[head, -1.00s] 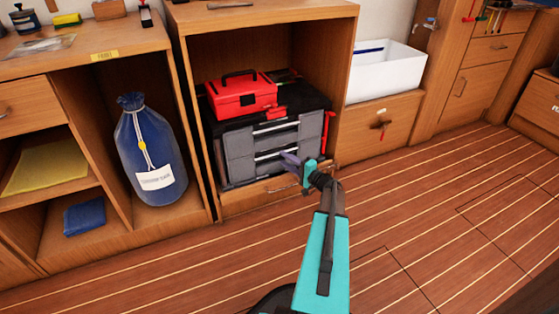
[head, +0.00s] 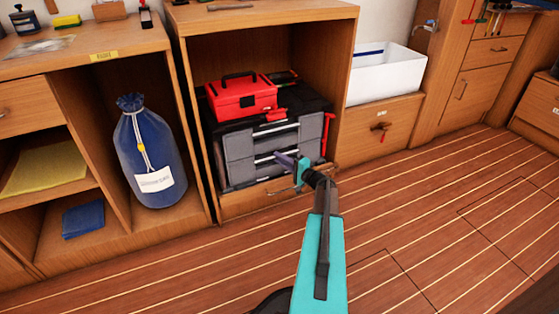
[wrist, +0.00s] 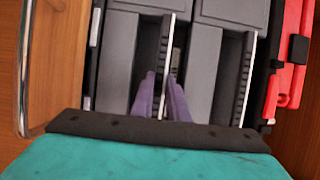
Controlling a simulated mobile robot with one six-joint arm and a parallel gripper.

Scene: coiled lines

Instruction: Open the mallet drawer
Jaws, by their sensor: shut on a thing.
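A grey drawer chest (head: 240,147) with a black top stands in the open bay of the wooden cabinet. Pale handle strips cross its drawer fronts. My gripper (head: 283,160) is at the middle strip, right of centre. In the wrist view, where the chest appears turned sideways, my purple fingers (wrist: 164,100) are shut on the middle drawer's handle strip (wrist: 166,50). The drawer fronts look about flush, so the middle drawer appears closed. I see no label or mallet that marks the mallet drawer.
A red toolbox (head: 241,97) sits on the chest. A wooden drawer (head: 245,202) with a metal handle lies below it. A blue bag (head: 150,150) stands in the left bay, and a white bin (head: 385,72) is at right. The plank floor (head: 420,220) in front is clear.

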